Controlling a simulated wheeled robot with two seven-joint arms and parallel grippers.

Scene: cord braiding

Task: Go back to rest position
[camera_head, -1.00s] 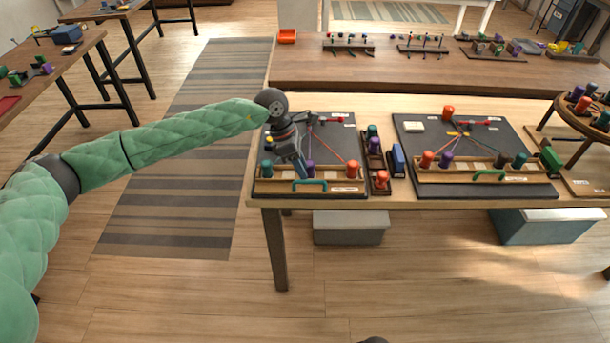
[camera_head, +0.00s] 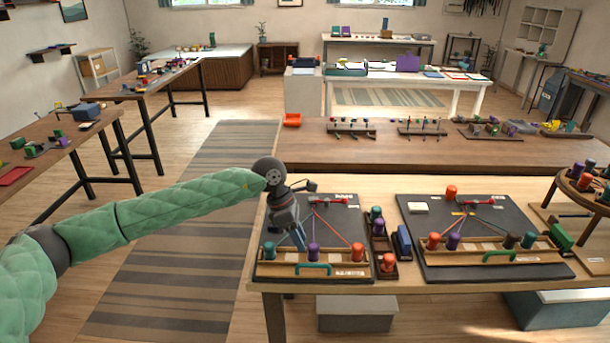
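My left gripper (camera_head: 298,234) reaches over the left braiding board (camera_head: 341,212), its tip near the board's front rack. A slim blue-grey part shows at its tip. I cannot tell whether that is a finger or something held, or whether the gripper is open. On the rack stand a teal bobbin (camera_head: 269,250), a purple bobbin (camera_head: 313,250) and an orange bobbin (camera_head: 358,251). Cords fan from a red clamp at the back of the board to the rack. My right gripper is not in view.
A second braiding board (camera_head: 487,215) with bobbins and cords lies to the right. Between the boards are a small bobbin tray (camera_head: 379,238) and a blue block (camera_head: 402,242). A round bobbin stand (camera_head: 582,183) is at the right edge. Floor left of the table is clear.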

